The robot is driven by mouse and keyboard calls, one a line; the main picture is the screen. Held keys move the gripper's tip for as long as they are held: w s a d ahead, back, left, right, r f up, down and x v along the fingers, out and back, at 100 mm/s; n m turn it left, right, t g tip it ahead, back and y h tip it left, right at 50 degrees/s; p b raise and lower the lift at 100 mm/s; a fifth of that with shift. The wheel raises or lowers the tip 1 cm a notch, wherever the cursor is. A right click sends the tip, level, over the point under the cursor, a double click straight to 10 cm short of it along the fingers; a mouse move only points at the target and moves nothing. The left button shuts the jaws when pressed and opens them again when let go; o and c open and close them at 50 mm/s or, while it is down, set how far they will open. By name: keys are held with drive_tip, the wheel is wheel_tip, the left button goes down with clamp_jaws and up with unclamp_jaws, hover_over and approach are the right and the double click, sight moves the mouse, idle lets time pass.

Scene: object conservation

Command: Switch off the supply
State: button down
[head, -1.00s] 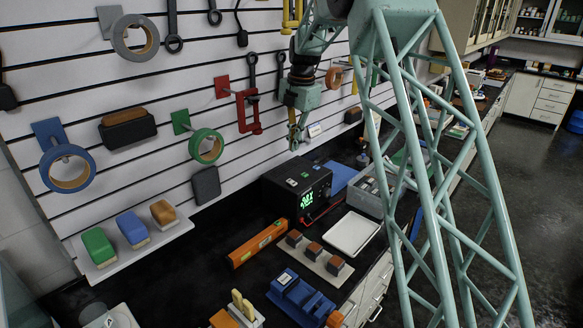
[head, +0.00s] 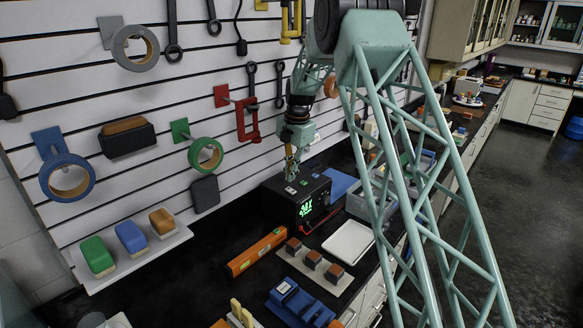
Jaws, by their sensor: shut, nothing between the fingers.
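The supply (head: 283,208) is a black box with a lit green display (head: 306,207) on its front, standing on the dark bench against the slatted wall. Small light and green buttons (head: 291,190) show on its top, near its left part. My gripper (head: 291,178) points down just above these buttons, with its fingers shut and empty. I cannot tell whether the fingertips touch a button. The display digits are too small to read surely.
Tape rolls and tools hang on the wall behind.

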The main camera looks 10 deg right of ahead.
sight(290, 188)
drive_tip(key=shift+w+a+f, duration=0.1)
drive_tip(key=shift+f, duration=0.85)
drive_tip(key=shift+w+a+f, duration=0.1)
drive_tip(key=shift+f, duration=0.85)
drive_tip(key=shift+d+f+p, duration=0.1)
drive_tip(key=shift+d+p, duration=0.15)
drive_tip(key=shift+p, duration=0.15)
